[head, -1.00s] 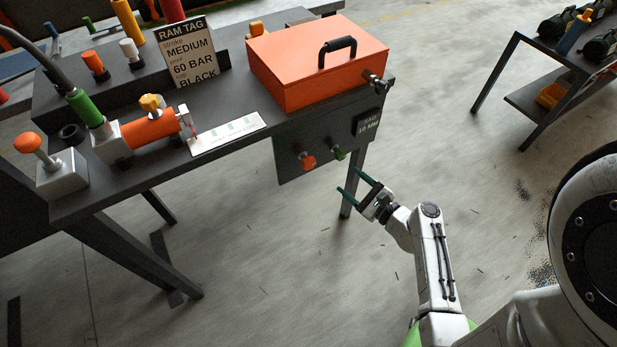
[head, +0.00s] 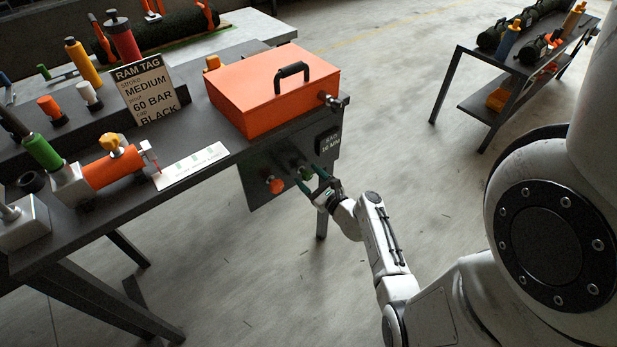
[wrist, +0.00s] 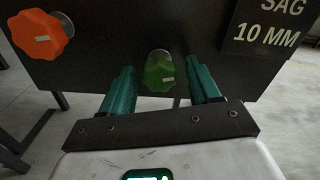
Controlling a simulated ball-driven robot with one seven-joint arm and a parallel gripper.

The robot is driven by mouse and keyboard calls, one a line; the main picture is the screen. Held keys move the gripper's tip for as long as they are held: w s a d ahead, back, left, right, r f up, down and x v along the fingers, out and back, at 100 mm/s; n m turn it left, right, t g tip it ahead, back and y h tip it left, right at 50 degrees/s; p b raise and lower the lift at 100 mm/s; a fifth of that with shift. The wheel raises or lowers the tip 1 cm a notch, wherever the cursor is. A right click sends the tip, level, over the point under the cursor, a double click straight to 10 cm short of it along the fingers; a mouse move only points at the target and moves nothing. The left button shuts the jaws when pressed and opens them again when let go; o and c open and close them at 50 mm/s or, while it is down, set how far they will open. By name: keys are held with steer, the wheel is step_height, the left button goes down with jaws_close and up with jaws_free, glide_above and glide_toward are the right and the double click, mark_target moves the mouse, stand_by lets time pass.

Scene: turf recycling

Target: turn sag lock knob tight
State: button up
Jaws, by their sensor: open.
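A dark panel (head: 258,192) hangs below the table front and carries an orange knob (head: 275,186) and a green knob (head: 305,172). A small sign (head: 328,142) at the panel's right reads SAG 10 MM in the wrist view (wrist: 265,30). My gripper (head: 313,181) is open in front of the panel, with its two teal fingers either side of the green knob as seen in the wrist view (wrist: 159,74). Gaps show between the knob and both fingers. The orange knob (wrist: 38,35) is left of the fingers. Which knob is the sag lock cannot be read.
An orange lidded box (head: 270,90) stands on the table above the panel. A metal fitting (head: 328,101) juts from its right side. A table leg (head: 320,224) stands behind my gripper. Open floor lies to the right, before another bench (head: 475,110).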

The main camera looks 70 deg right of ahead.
steer(key=shift+w+d, duration=0.15)
steer(key=shift+w, duration=0.1)
steer(key=shift+c, duration=0.3)
steer(key=c, duration=0.9)
steer(key=shift+c, duration=0.2)
